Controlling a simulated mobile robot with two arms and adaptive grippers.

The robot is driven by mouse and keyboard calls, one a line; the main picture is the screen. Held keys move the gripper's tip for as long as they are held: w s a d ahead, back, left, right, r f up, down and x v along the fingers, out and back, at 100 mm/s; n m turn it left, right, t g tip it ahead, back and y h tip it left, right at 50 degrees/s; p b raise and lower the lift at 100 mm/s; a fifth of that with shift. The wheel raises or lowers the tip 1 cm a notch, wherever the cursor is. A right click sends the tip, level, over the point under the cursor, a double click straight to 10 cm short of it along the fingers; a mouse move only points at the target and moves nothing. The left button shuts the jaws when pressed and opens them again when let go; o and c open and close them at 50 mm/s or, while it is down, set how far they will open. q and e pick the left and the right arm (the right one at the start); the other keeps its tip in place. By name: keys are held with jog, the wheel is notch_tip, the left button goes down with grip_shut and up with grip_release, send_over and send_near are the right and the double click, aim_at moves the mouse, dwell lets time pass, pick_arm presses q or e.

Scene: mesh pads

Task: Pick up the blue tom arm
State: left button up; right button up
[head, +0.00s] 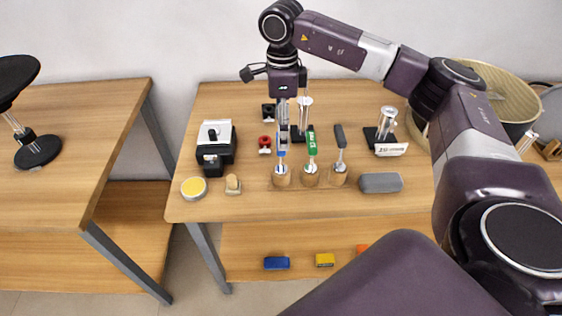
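The blue tom arm (281,152) is a metal piece with a blue band. It stands upright in a round wooden holder (282,181) on the table, the leftmost of three in a row. My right gripper (283,117) reaches in from the upper right and lies in line with the top of the blue tom arm. It overlaps that top in the picture, so I cannot tell whether they touch or whether the fingers are closed. Beside it stand a green-banded tom arm (312,146) and a dark-topped one (340,143). My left gripper is out of view.
A black-and-white device (216,138), a yellow-topped tin (194,188) and a grey case (381,183) stand around the row. A large drum-like bowl (510,92) is at the right. Blue (277,263) and yellow (325,260) boxes lie on the lower shelf.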

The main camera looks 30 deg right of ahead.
jog(key=f, duration=0.1)
jog(key=f+p, duration=0.1)
jog(key=f, duration=0.1)
jog(key=shift+s+a+f, duration=0.15)
jog(key=shift+a+f, duration=0.1)
jog(key=shift+f, duration=0.6)
jog(key=c, duration=1.8)
jog(key=shift+r, duration=0.15)
notch_tip(320, 180, up, 25)
jog(key=p, duration=0.4)
jog(key=shift+r+p, duration=0.15)
jog(key=shift+p, duration=0.2)
